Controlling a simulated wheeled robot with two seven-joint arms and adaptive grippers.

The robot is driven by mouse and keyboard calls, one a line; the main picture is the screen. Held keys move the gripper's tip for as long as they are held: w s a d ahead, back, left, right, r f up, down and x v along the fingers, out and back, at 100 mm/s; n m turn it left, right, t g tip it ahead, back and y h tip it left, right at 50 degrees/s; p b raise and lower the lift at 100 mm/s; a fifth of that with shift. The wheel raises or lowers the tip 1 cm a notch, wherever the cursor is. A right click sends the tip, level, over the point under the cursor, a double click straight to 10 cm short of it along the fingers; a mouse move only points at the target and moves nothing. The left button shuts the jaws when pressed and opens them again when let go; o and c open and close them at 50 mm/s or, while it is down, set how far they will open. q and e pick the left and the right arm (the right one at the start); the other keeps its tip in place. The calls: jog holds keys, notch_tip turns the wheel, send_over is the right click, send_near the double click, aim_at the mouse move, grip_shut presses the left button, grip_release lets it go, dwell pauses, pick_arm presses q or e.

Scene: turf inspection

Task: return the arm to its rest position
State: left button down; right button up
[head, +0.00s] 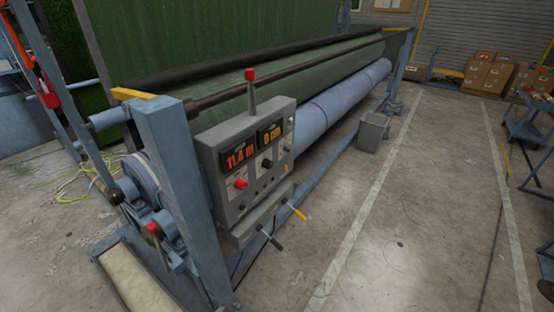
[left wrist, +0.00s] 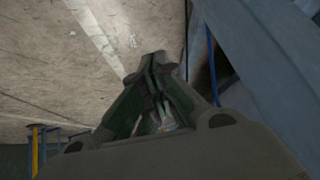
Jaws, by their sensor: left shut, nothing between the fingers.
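My left gripper (left wrist: 155,62) shows in the left wrist view with its fingertips together and nothing between them. A blue-grey steel post of the machine frame (left wrist: 255,45) stands close to its right, with a blue cable (left wrist: 212,65) beside it. The concrete floor lies beyond the fingertips. Neither arm shows in the head view, and my right gripper is in no view.
The turf inspection machine has a control panel (head: 248,170) reading 11.4 m and 0 cm, with a red-topped lever (head: 251,85). A grey bin (head: 372,131) stands beside its roller (head: 345,100). Cardboard boxes (head: 487,75) and a blue cart (head: 530,125) are at right. The marked floor between is clear.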

pick_arm(q)
jog(key=s+a+f+n+g+y, duration=0.1)
jog(key=s+a+f+g, duration=0.1)
jog(key=s+a+f, duration=0.5)
jog(key=s+a+f+n+g, duration=0.1)
jog(key=s+f, duration=0.4)
jog(key=s, duration=1)
jog(key=s+f+n+g+y, duration=0.1)
jog(key=s+f+g, duration=0.2)
jog(key=s, duration=1.2)
jog(key=shift+s+a+f+g, duration=0.3)
jog(key=shift+s+a+f, duration=0.1)
jog(key=shift+f, duration=0.5)
